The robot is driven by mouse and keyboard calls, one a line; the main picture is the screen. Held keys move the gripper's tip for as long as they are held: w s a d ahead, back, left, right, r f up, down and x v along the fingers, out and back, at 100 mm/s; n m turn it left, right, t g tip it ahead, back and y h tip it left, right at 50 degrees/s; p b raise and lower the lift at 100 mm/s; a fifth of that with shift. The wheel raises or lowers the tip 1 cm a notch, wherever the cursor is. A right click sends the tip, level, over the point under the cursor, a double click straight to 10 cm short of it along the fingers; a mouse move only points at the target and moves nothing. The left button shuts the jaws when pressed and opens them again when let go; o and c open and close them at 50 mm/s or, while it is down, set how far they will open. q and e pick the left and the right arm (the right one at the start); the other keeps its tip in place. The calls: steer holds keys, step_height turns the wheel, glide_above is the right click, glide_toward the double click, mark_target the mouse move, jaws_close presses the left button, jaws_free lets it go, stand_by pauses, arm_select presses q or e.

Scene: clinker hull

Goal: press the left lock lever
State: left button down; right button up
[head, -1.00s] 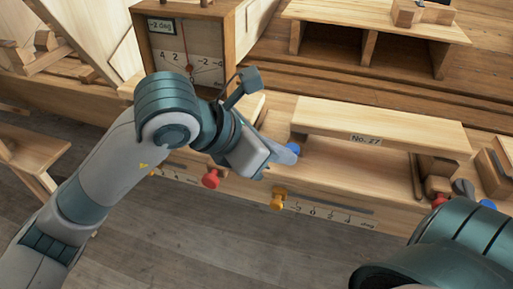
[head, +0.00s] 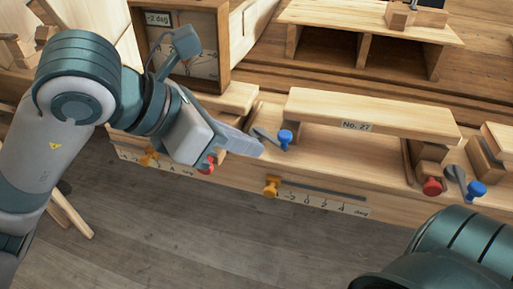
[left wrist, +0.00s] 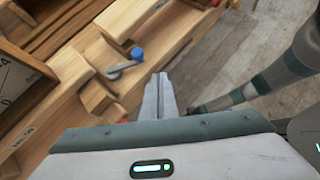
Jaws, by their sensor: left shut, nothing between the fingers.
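The left lock lever (head: 265,136) is a grey arm with a blue knob (head: 285,139), at the left end of the plank marked No. 27. The lever also shows in the left wrist view (left wrist: 120,70), with its blue knob (left wrist: 137,54). My left gripper (head: 259,150) is shut and empty. Its tips are just left of and a little below the blue knob in the head view, apart from it. In the left wrist view the closed fingers (left wrist: 158,78) end to the right of and below the knob. My right gripper is out of view; only my right arm shows.
A red knob (head: 206,165) is partly behind my left gripper. A yellow knob (head: 271,186) sits by a degree scale on the front. A second blue-knobbed lever (head: 476,188) and a red knob (head: 432,186) are at the right. A dial box (head: 185,50) stands behind my left arm.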

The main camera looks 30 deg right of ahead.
arm_select(q)
steer(key=a+r, duration=0.1)
steer(key=s+a+r, duration=0.1)
steer(key=shift+a+r, duration=0.35)
steer(key=shift+r, duration=0.05)
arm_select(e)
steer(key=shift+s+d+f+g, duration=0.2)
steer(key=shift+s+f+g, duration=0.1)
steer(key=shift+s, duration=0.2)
